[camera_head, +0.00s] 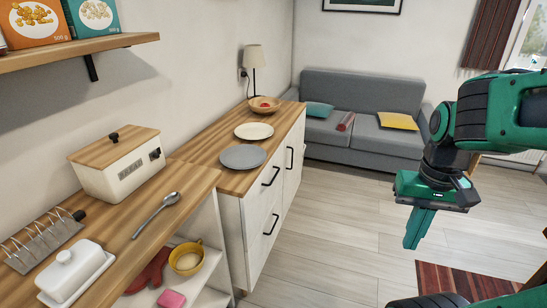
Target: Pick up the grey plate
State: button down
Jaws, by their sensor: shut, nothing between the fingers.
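The grey plate (242,157) lies flat on the wooden top of the white cabinet (268,215), near its front end. A cream plate (254,131) lies just behind it, and a wooden bowl (265,105) with something red in it stands farther back. My gripper (411,243) hangs at the right, pointing down over the open floor, well to the right of the cabinet and apart from the plate. Its fingers are together and hold nothing.
A nearer counter at the left bears a bread box (117,165), a spoon (155,214), a toast rack (40,240) and a butter dish (75,272). A wall shelf (75,52) overhangs it. A grey sofa (362,95) stands behind.

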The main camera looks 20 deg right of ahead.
aim_at(240, 156)
jog(key=i, duration=1)
jog(key=z, duration=0.05)
